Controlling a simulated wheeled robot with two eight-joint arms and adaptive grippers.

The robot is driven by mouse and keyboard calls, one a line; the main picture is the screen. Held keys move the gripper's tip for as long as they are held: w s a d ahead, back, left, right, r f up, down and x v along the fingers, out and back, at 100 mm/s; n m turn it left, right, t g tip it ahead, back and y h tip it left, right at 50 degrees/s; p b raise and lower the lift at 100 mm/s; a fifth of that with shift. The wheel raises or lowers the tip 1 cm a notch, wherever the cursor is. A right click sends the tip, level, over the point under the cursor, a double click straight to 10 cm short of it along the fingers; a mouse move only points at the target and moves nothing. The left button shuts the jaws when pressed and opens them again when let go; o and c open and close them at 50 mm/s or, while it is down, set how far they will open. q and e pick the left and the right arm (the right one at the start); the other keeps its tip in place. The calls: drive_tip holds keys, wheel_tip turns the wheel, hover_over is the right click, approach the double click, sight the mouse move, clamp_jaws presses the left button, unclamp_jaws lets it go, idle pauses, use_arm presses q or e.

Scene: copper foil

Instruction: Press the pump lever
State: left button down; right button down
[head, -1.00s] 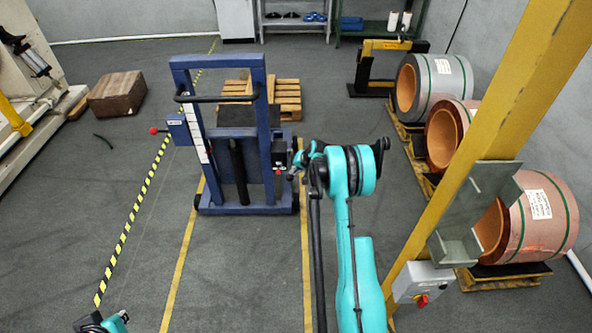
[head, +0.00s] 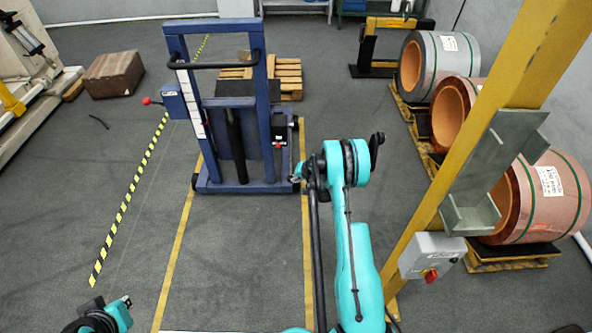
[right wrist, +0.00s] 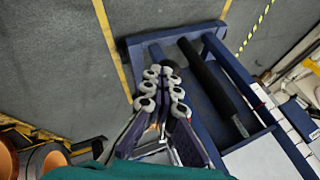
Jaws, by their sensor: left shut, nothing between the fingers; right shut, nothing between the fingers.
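A blue lift cart (head: 264,100) with an upright frame stands ahead in the head view. A black cylinder (head: 236,146) rises in its middle. A small dark box (head: 282,128) with red marks is on its right post, and a red-knobbed lever (head: 147,101) sticks out from its left side. I cannot tell for certain which part is the pump lever. My right gripper (head: 297,178) is by the cart's lower right corner. In the right wrist view its shut, empty fingers (right wrist: 165,74) overlap the cart base; contact is unclear. My left gripper (head: 92,306) is at the lower left, away from the cart.
A yellow post (head: 480,130) with a grey switch box (head: 432,254) stands to the right. Copper foil coils (head: 548,195) lie on pallets behind it. A wooden pallet (head: 290,75) is behind the cart. The floor in front of the cart is clear.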

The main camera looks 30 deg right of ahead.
wheel_tip(320, 180, down, 8)
drive_tip(key=shift+w+r, duration=0.15)
drive_tip(key=shift+w, duration=0.05)
use_arm(q)
drive_tip(key=shift+f, duration=0.1)
idle(0.3)
